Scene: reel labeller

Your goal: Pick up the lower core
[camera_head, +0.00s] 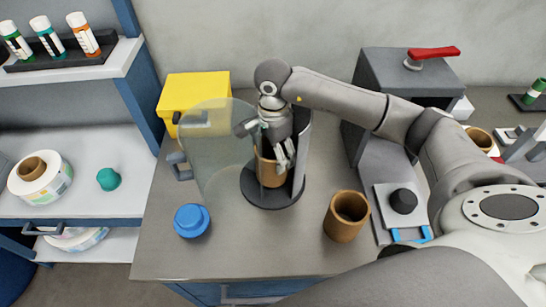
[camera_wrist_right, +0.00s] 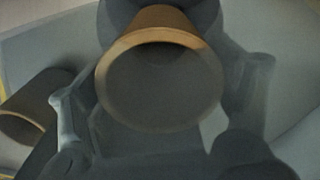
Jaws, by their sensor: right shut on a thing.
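A brown cardboard core (camera_head: 269,170) stands in a dark round holder (camera_head: 272,193) with a curved wall, on the grey counter. My right gripper (camera_head: 280,158) reaches down into the holder from above and is shut on this core. In the right wrist view the core's open end (camera_wrist_right: 160,85) shows large between the two fingers. A second brown core (camera_head: 346,216) stands apart on the counter to the right, and it also shows at the left of the wrist view (camera_wrist_right: 28,110). My left gripper is not in view.
A clear curved cover (camera_head: 213,145) stands open left of the holder. A blue knob-like cap (camera_head: 192,220) is at the front left. A yellow box (camera_head: 192,98) is behind. A grey machine with a red lever (camera_head: 432,54) stands right. Shelves at left hold a tape reel (camera_head: 45,189).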

